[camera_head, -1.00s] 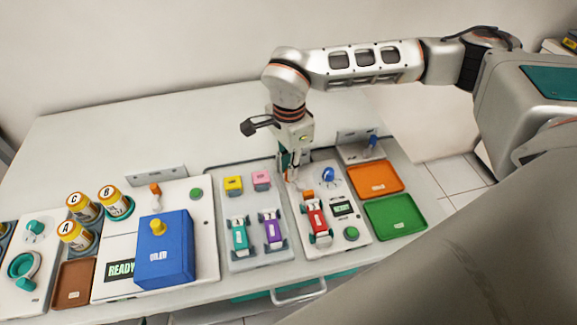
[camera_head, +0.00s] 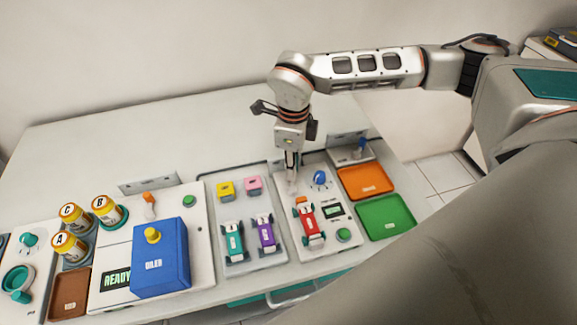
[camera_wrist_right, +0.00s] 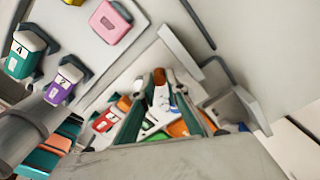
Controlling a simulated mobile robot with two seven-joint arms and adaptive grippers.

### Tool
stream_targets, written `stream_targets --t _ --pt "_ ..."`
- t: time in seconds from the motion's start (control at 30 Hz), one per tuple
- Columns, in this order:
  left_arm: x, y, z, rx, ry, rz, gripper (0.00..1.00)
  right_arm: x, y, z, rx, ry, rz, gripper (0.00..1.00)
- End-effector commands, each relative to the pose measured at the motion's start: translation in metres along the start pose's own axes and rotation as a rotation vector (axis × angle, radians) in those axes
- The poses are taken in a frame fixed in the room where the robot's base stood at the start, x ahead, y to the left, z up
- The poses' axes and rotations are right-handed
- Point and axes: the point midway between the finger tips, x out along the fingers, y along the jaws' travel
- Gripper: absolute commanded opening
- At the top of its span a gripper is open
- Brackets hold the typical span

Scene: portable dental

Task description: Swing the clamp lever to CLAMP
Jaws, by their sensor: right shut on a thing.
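In the right wrist view, a pale piece with an orange end (camera_wrist_right: 160,77) shows between the fingers (camera_wrist_right: 168,112). No CLAMP marking is readable. A blue knob (camera_head: 320,178) sits just right of the gripper on the same panel. My left gripper is out of view.
The panel also has a display (camera_head: 334,211) and a green button (camera_head: 343,235). An orange tray (camera_head: 365,182) and a green tray (camera_head: 386,217) lie to the right. The table behind is clear.

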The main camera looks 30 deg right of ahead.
Motion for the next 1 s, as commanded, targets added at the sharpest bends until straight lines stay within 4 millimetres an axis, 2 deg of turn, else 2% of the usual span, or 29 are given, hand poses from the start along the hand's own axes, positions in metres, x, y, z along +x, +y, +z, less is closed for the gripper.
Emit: stream_targets --t 0.43,1.0 --pt "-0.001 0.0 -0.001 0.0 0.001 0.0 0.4 -0.001 -0.002 -0.01 0.266 -0.002 -0.002 0.0" --pt "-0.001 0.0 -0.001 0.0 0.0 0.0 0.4 -0.001 -0.002 -0.013 0.321 -0.001 -0.001 0.0"
